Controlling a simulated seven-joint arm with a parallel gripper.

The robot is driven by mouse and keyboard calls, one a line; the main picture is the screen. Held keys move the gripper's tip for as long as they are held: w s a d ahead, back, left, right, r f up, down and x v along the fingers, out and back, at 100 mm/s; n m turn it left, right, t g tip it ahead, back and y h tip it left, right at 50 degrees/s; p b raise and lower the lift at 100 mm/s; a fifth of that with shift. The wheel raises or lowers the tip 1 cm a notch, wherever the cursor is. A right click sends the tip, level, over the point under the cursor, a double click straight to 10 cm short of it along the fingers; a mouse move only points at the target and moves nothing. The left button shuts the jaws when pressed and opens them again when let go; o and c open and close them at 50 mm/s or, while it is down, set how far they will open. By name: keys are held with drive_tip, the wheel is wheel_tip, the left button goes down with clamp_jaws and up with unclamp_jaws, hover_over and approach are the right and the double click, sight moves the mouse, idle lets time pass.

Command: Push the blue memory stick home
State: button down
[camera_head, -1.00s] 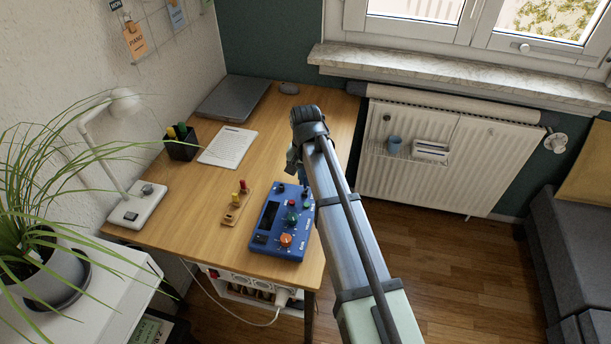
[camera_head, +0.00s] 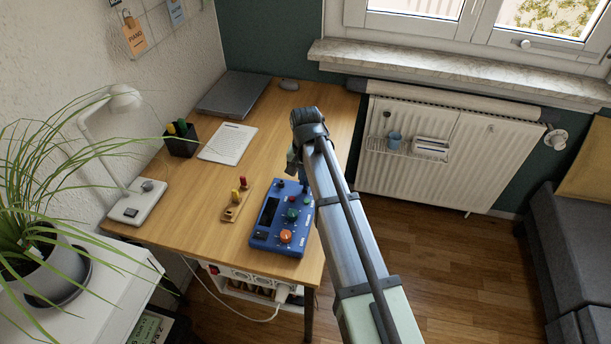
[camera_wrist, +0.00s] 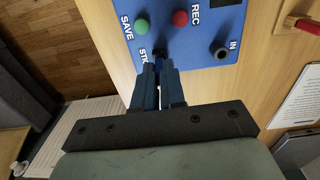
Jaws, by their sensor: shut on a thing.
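The blue box (camera_head: 268,228) sits on the wooden desk near its right edge, with knobs and a dark display on top. In the wrist view the box (camera_wrist: 196,52) shows the labels SAVE, REC and IN, and a partly hidden one starting "STI". My gripper (camera_wrist: 158,72) is shut, fingers at that partly hidden label. A small piece of the blue memory stick (camera_wrist: 162,62) shows between the fingertips, against the box. How deep it sits cannot be told, as the fingers cover most of it.
A wooden holder (camera_head: 232,212) with red and yellow pieces stands left of the box. A paper sheet (camera_head: 228,143), pen cup (camera_head: 181,142), closed laptop (camera_head: 234,93) and lamp (camera_head: 138,205) are farther left and back.

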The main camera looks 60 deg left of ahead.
drive_tip(key=shift+f, duration=0.1)
drive_tip(key=c, duration=1.1)
unclamp_jaws()
drive_tip(key=shift+r, duration=0.2)
drive_tip(key=shift+r, duration=2.35)
drive_tip(key=shift+r, duration=0.1)
wheel_tip(320, 180, up, 14)
drive_tip(key=shift+f, duration=0.2)
